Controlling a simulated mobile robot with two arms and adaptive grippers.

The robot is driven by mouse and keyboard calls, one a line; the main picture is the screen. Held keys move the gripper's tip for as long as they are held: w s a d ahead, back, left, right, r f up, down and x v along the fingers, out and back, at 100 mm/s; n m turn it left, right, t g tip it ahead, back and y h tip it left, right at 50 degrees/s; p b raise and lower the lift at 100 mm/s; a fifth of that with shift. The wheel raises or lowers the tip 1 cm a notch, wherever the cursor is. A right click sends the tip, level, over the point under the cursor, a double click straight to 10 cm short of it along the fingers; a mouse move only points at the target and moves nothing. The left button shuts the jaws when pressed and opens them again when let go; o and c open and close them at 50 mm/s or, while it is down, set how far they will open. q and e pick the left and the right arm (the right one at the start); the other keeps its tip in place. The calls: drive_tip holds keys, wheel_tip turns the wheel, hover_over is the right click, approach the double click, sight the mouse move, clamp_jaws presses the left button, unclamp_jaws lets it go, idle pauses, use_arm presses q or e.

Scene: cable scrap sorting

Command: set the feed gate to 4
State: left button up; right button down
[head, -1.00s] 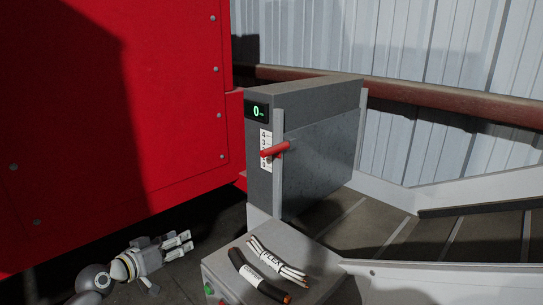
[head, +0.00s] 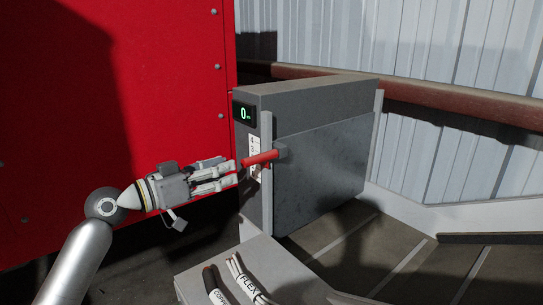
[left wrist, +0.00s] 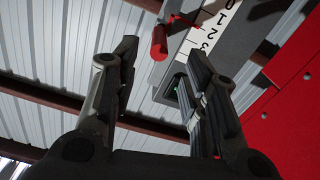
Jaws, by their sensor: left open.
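The feed gate (head: 325,160) is a grey plate on a grey housing, with a red lever handle (head: 262,158) across its front edge. The handle also shows in the left wrist view (left wrist: 159,42). Its white number scale (head: 253,144) shows 4 and 3 at the top; the handle hides lower marks. The scale also shows in the left wrist view (left wrist: 208,30). The green display (head: 243,114) reads 0. My left gripper (head: 234,172) is open, its fingertips close to the handle's free end. I cannot tell whether they touch. My right gripper is not in view.
A red machine wall (head: 170,90) stands at the left. A grey box (head: 215,265) with cable pieces on it, one marked FLEX (head: 247,282), is below the gate. A chute floor (head: 400,255) runs to the right. A rusty rail (head: 455,110) passes behind.

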sight(240, 163)
use_arm(q)
drive_tip(key=x, duration=0.1)
drive_tip(key=p+x, duration=0.1)
drive_tip(key=x, duration=0.1)
drive_tip(key=p+x, duration=0.1)
drive_tip(key=shift+w+d+r, duration=0.1)
drive_tip(key=shift+d+r, duration=0.2)
drive_tip(key=shift+r, duration=0.05)
drive_tip(key=x, duration=0.2)
drive_tip(key=p+x, duration=0.1)
drive_tip(key=x, duration=0.1)
drive_tip(key=shift+w+f, duration=0.15)
drive_tip(key=shift+f, duration=0.05)
drive_tip(key=shift+w+d+f, duration=0.1)
drive_tip(key=shift+w+d, duration=0.2)
drive_tip(key=shift+d, duration=0.15)
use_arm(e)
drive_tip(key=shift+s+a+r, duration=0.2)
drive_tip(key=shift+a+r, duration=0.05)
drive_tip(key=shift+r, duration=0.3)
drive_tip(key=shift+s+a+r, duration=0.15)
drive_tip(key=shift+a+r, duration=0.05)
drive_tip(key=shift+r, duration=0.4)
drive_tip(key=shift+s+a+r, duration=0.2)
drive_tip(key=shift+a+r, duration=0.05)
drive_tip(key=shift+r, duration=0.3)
